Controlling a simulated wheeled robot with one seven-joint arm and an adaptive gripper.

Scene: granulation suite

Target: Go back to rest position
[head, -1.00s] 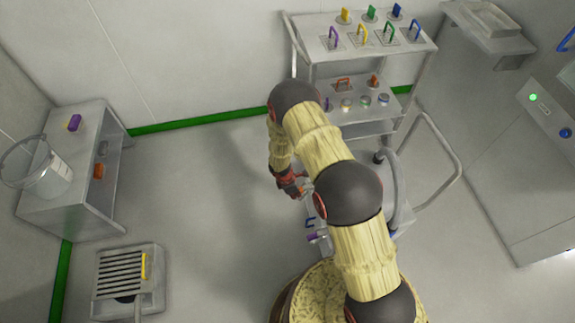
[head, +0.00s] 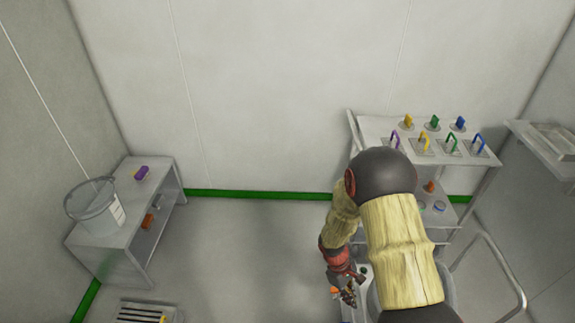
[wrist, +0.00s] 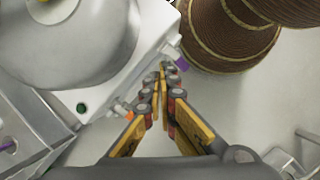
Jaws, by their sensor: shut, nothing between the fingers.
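My gripper (head: 347,290) hangs at the lower middle of the head view, pointing down at the end of my bent arm. In the wrist view its fingers (wrist: 163,72) run together to a closed tip with nothing between them. Beneath and beside it is a white machine housing with a large grey rounded vessel (wrist: 70,45) and a small green button (wrist: 81,107). A purple part (wrist: 181,58) shows just right of the fingertips, and an orange part (wrist: 128,112) shows left of the fingers. My arm hides much of the machine in the head view.
A steel cart (head: 377,128) with coloured handles and knobs stands behind my arm at right. A curved rail (head: 505,268) is at lower right. A steel bench (head: 115,240) at left bears a clear bucket (head: 92,207) and a purple item (head: 142,173). Open floor (head: 240,250) lies between bench and arm.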

